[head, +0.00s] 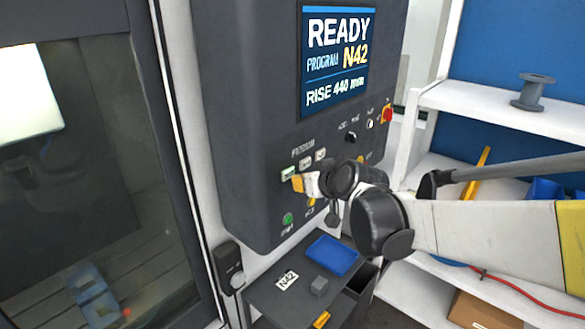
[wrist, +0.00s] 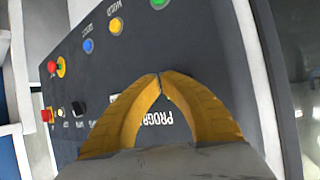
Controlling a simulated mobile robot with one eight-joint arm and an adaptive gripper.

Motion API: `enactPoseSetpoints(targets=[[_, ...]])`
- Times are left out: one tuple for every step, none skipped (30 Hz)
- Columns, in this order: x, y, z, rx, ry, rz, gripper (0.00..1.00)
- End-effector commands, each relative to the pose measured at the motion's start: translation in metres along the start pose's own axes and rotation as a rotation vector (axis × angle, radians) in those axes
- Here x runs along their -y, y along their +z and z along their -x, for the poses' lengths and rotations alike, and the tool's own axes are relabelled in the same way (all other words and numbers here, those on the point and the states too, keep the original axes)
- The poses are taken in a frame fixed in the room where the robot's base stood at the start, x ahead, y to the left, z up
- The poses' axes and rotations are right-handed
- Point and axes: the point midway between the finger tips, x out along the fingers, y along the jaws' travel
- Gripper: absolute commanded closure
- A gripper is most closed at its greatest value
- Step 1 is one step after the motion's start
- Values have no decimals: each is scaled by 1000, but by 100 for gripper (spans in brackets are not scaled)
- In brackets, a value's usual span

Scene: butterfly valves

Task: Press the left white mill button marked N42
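The dark control panel (head: 240,110) has a row of three white buttons under a small label. The left white button (head: 288,173) shows a greenish tint, and its marking is too small to read. The middle button (head: 306,163) and right button (head: 320,154) are to its right. My gripper (head: 297,182) is at the panel just below and right of the left button; I cannot tell whether it touches. In the wrist view my yellow fingers (wrist: 160,76) meet at the tips, with nothing seen between them. Letters "PROGR" show between the fingers; the white buttons are not visible there.
The screen (head: 338,60) reads READY, PROGRAM N42, RISE 440 mm. A green button (head: 287,218) is below, and a red knob (head: 387,114) at right. A shelf below holds a blue tray (head: 332,255) and an N42 card (head: 287,281). A glass door (head: 80,180) stands left.

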Motion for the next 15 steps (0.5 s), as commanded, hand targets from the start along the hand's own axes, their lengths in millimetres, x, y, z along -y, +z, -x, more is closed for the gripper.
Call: enactPoseSetpoints(targets=[[0,0,0,0,0,0,100],[0,0,0,0,0,0,100],[0,0,1,0,0,0,100],[-1,1,2,0,1,0,100],[-2,2,4,0,1,0,100],[-4,3,6,0,1,0,100],[-5,4,9,0,1,-1,100],[-6,6,11,0,1,-2,100],[-8,8,14,1,1,-1,100],[-9,9,17,0,1,0,100],[-11,10,19,0,1,-1,100],[-12,12,23,0,1,-2,100],[-14,13,25,0,2,-1,100],[-15,14,27,0,2,0,100],[-17,16,30,0,1,-1,100]])
